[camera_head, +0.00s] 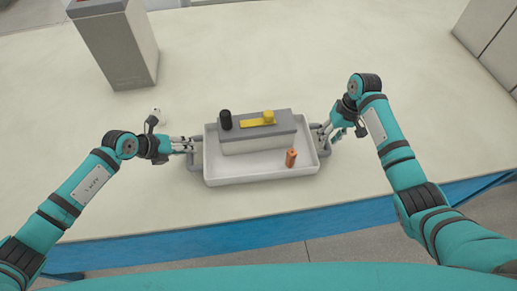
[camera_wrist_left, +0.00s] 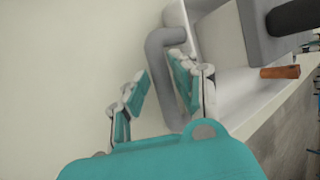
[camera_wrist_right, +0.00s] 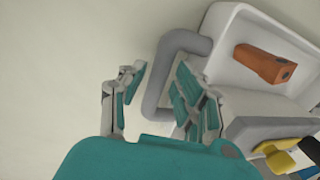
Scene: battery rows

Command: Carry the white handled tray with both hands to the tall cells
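The white tray (camera_head: 212,172) lies level on the pale table, with a grey handle at each end.
A tall grey box (camera_head: 120,50) with a lighter side stands at the back left. Tall grey blocks (camera_head: 485,40) stand at the far right edge; I cannot tell whether either are the tall cells. The table behind the tray is clear.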

